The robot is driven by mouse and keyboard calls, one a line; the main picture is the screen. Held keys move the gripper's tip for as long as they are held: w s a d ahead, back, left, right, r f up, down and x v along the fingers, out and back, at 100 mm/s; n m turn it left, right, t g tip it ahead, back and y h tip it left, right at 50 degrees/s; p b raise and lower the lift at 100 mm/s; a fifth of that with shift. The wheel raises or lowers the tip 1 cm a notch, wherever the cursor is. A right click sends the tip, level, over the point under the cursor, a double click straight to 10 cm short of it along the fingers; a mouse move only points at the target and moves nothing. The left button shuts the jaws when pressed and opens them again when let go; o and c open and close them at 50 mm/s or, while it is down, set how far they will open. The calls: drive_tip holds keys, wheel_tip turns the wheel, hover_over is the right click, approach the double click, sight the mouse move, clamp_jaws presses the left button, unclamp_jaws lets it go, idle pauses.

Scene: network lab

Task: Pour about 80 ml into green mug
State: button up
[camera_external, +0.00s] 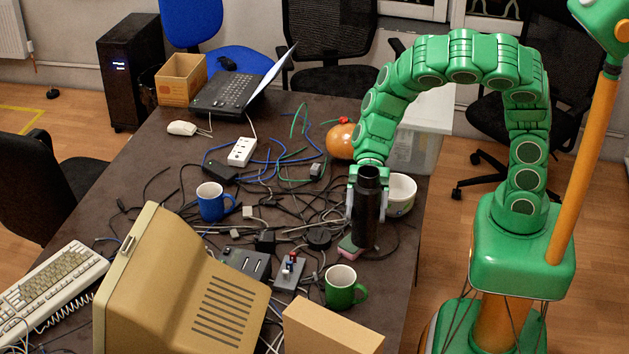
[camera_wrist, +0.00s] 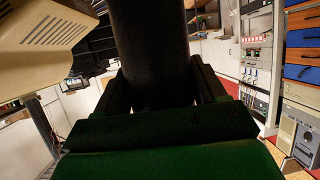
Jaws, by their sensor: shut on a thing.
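The green mug (camera_external: 341,287) stands upright on the dark table near its front right edge in the external view. Its handle points right and its inside looks pale. My gripper (camera_external: 366,205) is shut on a black bottle (camera_external: 367,222), which is upright with its open mouth at the top. The bottle is behind and slightly right of the mug, apart from it. I cannot tell whether its base touches the table. In the wrist view the bottle (camera_wrist: 150,50) fills the upper middle between the fingers. The mug does not show there, and any liquid is hidden.
A joystick (camera_external: 290,270) and a pink-green sponge (camera_external: 349,246) lie close by. A blue mug (camera_external: 212,202) and tangled cables cover the table's middle.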

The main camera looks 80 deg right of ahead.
drive_tip(key=s+r+g, duration=0.1)
drive_tip(key=s, duration=0.5)
wheel_tip(320, 180, down, 18)
drive_tip(key=shift+a+r+n, duration=0.15)
drive_tip(key=shift+a+n, duration=0.05)
drive_tip(key=shift+n, duration=0.2)
idle(0.8)
drive_tip(key=shift+m, duration=0.3)
